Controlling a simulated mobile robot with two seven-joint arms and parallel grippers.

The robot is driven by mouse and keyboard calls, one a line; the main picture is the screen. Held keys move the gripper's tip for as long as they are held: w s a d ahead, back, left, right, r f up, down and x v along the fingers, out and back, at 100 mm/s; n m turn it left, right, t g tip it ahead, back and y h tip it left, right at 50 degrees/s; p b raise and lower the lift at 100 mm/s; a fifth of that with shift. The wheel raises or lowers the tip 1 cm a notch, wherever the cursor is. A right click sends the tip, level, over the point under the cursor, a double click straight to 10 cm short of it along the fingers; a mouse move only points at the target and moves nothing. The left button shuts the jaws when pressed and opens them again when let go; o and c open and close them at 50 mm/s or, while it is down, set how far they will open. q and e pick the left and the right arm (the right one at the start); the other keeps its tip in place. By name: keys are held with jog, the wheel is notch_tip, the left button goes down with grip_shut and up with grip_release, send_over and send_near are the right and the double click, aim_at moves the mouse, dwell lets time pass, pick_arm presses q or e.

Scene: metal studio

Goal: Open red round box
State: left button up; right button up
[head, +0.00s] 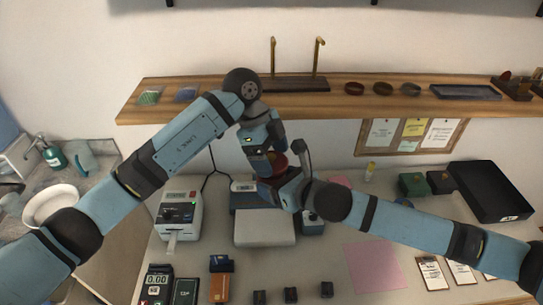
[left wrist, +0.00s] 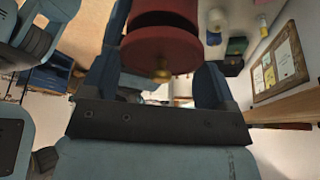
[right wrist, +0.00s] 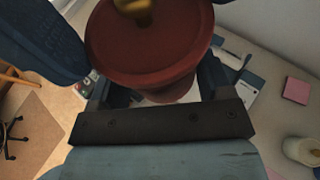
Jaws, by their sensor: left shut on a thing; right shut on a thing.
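The red round box (head: 278,161) is held in the air between my two grippers, mostly hidden by them in the head view. Its red lid (left wrist: 160,50) has a gold knob (left wrist: 162,75) facing my left palm. A dark band shows between lid and body in the left wrist view; I cannot tell whether they are apart. My left gripper (head: 266,162) comes from above and is shut on the lid. My right gripper (head: 281,187) is lower and shut on the body (right wrist: 172,92), under the wide lid (right wrist: 150,50) in the right wrist view.
Below the grippers stands a grey device (head: 264,228) on the white table. A label printer (head: 178,216) is to the left, a black tray (head: 490,190) to the right. A wooden shelf (head: 220,108) runs behind the arms. A pink sheet (head: 375,266) lies at front right.

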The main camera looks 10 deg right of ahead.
aim_at(272, 155)
pick_arm(q)
jog(key=shift+r, duration=2.05)
notch_tip(272, 155, down, 11)
jog(key=b, duration=1.1)
jog(key=shift+d+f, duration=0.1)
jog(key=shift+f, duration=0.1)
pick_arm(e)
jog(key=w+d+f+m+t+h+b, duration=0.1)
jog(key=w+d+f+m+h+b, duration=0.2)
jog(key=d, duration=0.5)
jog(key=w+d+f+m+t+h+b, duration=0.1)
jog(key=w+d+f+b, duration=0.15)
jog(key=d+f, duration=0.45)
jog(key=w+d+f+m+t+h+b, duration=0.1)
jog(key=w+d+f+m+h+b, duration=0.2)
jog(key=d, duration=0.7)
jog(key=shift+n, duration=0.5)
jog(key=f+b, duration=0.1)
jog(key=f, duration=0.5)
jog(key=f+b, duration=0.2)
jog(key=f, duration=0.4)
jog(key=f+b, duration=0.1)
jog(key=f, duration=0.5)
jog(key=shift+s+d+f+b, duration=0.25)
jog(key=shift+d+b, duration=0.1)
pick_arm(q)
notch_tip(272, 155, down, 13)
jog(key=shift+r, duration=0.1)
